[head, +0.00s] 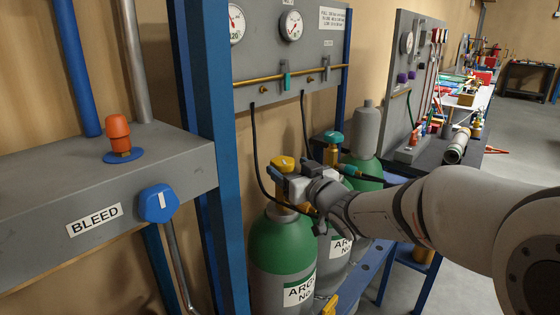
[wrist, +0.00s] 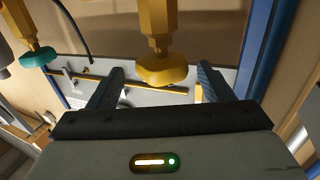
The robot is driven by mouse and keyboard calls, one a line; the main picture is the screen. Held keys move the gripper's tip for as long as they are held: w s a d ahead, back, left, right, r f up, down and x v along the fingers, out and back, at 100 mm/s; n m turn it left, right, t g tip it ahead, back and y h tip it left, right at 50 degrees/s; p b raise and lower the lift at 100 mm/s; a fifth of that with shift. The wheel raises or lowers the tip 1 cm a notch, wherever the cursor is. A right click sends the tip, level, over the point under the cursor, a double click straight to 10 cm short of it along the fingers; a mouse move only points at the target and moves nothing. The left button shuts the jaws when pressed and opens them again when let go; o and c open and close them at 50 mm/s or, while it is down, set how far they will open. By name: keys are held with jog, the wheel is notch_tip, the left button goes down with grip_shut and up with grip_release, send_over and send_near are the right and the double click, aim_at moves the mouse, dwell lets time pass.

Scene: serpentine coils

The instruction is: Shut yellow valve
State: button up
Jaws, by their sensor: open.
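The yellow valve (head: 284,163) is a round knob on brass fittings atop a green and grey gas cylinder (head: 281,245). In the wrist view the yellow valve (wrist: 164,69) shows between my two fingers, nearer the right one, with a gap on each side. My gripper (head: 282,181) is open and close to the knob. In the head view it partly hides the brass fitting below. In the wrist view I cannot tell how deep between the fingers the knob sits.
A second cylinder's teal valve (head: 333,138) stands close on the right; it also shows in the wrist view (wrist: 38,57). Black hoses (head: 256,150) hang behind. A blue post (head: 213,120) rises left. A blue knob (head: 158,203) marked BLEED and an orange knob (head: 118,134) are farther left.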

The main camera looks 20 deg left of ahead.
aim_at(279, 161)
jog(key=x, duration=0.5)
jog(key=shift+w+a, duration=0.1)
jog(key=shift+a, duration=0.2)
jog(key=c, duration=1)
